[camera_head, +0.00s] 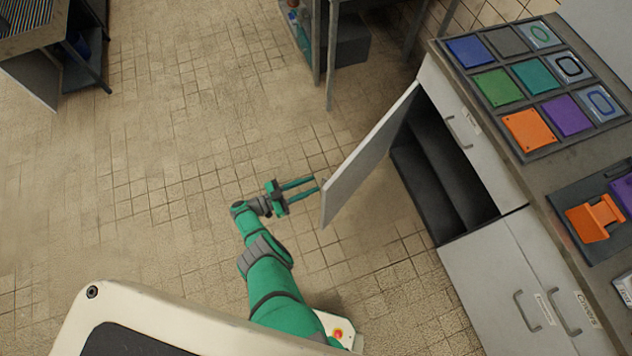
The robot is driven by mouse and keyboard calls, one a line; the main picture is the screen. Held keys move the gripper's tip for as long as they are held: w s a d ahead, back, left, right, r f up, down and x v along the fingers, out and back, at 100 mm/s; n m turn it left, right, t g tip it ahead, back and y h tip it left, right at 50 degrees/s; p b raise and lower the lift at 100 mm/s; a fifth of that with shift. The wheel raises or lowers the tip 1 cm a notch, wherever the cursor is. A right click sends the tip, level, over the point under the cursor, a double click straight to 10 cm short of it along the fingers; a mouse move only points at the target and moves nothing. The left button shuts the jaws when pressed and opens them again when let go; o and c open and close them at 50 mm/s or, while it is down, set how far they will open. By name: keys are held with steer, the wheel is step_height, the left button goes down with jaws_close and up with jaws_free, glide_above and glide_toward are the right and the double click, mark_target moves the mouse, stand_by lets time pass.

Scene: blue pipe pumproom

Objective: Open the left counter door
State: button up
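The left counter door (368,157) is a pale grey panel. It stands swung well out from the counter (476,85), and the dark inside of the cabinet (440,175) with a shelf shows behind it. My gripper (317,184) is green, with its two fingers apart and pointing at the door's outer face near its free edge. Whether the fingertips touch the door cannot be told. Nothing shows between the fingers. The handle of this door is hidden from this view.
Closed doors with handles (525,310) are to the right of the open cabinet. A drawer handle (459,132) is above the opening. Coloured tiles (497,87) and an orange part (594,217) lie on the counter top. The tiled floor (150,170) left of my arm is clear.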

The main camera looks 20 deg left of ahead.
steer(key=shift+v, duration=1.4)
